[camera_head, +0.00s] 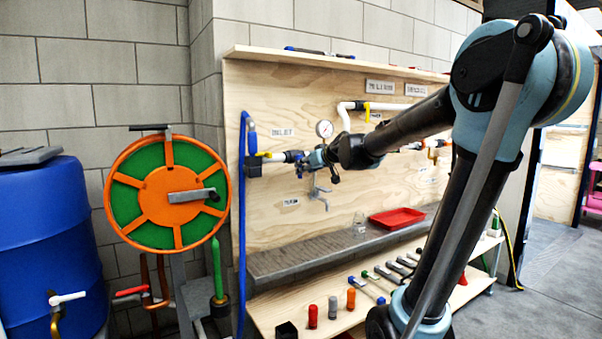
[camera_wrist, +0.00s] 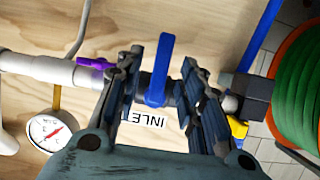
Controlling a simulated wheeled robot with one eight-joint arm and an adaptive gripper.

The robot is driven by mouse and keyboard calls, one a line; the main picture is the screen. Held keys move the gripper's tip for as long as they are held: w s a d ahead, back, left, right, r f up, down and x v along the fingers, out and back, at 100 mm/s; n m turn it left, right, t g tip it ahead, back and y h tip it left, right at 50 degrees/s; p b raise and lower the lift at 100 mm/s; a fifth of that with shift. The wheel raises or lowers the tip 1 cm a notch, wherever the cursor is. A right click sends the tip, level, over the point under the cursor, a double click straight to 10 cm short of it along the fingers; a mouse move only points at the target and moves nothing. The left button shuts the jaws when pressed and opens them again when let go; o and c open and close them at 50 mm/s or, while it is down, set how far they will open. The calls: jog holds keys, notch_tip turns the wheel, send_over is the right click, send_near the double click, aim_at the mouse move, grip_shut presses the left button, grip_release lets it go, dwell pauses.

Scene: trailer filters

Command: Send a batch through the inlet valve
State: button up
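The INLET label (camera_wrist: 143,119) appears upside down there and reads upright on the plywood panel in the head view (camera_head: 282,132). My gripper (camera_wrist: 162,84) is open, with one finger on each side of the blue lever and gaps showing on both sides.
A pressure gauge (camera_wrist: 48,131), a purple handle (camera_wrist: 95,63) and a yellow handle (camera_wrist: 238,127) are close by. A green-and-orange hose reel (camera_head: 165,195) and blue barrel (camera_head: 45,250) stand left. A red tray (camera_head: 397,218) sits on the ledge below.

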jog(key=shift+x, duration=2.35)
grip_shut()
